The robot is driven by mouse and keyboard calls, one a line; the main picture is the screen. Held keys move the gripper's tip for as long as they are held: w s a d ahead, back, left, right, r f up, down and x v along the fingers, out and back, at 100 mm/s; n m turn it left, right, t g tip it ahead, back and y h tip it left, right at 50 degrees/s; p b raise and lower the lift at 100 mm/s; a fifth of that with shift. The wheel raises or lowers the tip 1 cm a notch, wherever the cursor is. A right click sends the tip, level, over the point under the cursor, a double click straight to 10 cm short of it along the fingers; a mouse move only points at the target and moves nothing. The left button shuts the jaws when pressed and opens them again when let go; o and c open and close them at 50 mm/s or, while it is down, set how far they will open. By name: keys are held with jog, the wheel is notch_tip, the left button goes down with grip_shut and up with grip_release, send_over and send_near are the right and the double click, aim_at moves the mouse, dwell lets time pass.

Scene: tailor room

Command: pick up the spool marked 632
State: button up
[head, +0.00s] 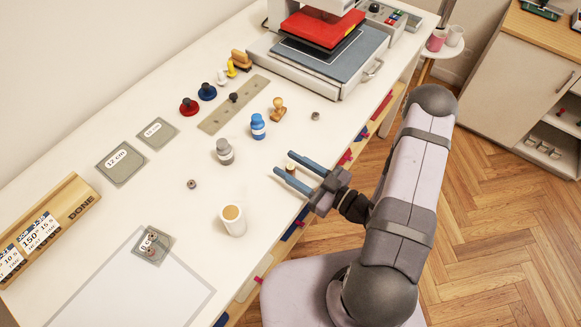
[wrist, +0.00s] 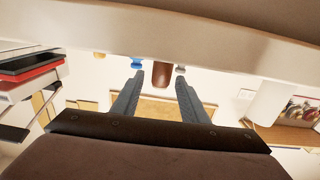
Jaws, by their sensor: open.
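My gripper (head: 284,162) is open over the front part of the white table, its two blue-grey fingers pointing left across it. A small brown spool-like piece with a pale band (head: 291,168) shows between the fingers in the head view, partly covered by them. In the wrist view a brown piece (wrist: 162,74) appears between the fingertips; I cannot tell whether they touch it. A blue labelled spool-like piece (head: 258,127) and a grey one (head: 224,152) stand upright farther back, apart from the gripper. No number is readable, so I cannot tell which is 632.
A white cup-like piece with a tan top (head: 232,222) stands left of my gripper. Grey plates (head: 120,164) lie at the left. The table's front edge runs below the gripper.

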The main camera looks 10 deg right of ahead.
jog(key=shift+w+a, duration=0.2)
jog(key=shift+w, duration=0.05)
grip_shut()
jog(key=shift+r, duration=0.15)
notch_tip(320, 180, up, 10)
dwell(0.9)
